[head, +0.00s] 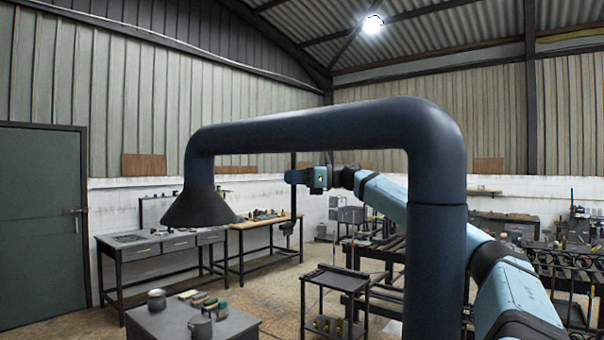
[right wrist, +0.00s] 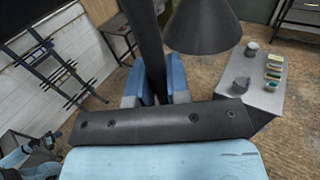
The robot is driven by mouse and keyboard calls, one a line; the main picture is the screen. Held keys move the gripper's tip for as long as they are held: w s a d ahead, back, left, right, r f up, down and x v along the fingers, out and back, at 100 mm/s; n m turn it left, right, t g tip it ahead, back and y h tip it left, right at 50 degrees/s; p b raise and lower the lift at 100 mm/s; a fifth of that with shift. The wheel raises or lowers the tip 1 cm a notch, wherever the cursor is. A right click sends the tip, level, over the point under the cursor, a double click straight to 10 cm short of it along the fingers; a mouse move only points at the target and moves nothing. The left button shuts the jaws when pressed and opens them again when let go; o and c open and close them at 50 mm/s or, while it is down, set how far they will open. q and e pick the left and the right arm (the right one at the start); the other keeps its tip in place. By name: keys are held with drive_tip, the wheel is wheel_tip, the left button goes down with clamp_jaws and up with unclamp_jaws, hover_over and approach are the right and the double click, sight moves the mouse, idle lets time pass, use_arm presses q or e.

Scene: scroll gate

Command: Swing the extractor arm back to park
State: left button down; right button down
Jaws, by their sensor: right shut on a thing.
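The extractor arm (head: 310,128) is a thick dark blue pipe. Its upright stands near in front of me, and its horizontal run reaches left to a dark conical hood (head: 199,205). The hood also shows in the right wrist view (right wrist: 203,25). A thin dark bar (head: 293,200) hangs down below the horizontal run; it shows in the right wrist view too (right wrist: 148,45). My right gripper (head: 294,177) passes behind the upright and is shut on this bar, with its blue fingers (right wrist: 158,84) on either side. My left gripper is out of view.
A low grey table (head: 160,322) with pots and small blocks stands at front left, below the hood. Workbenches (head: 165,246) line the back wall. A dark cart (head: 335,279) and racks stand behind the upright. Some bare floor shows between the benches and cart.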

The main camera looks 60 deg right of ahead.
drive_tip(key=shift+w+a, duration=0.2)
drive_tip(key=shift+a, duration=0.35)
drive_tip(key=shift+f, duration=0.1)
drive_tip(key=c, duration=1.1)
unclamp_jaws()
drive_tip(key=shift+a, duration=0.25)
drive_tip(key=b+v, duration=1.1)
drive_tip(key=v, duration=0.2)
drive_tip(key=shift+s, duration=0.35)
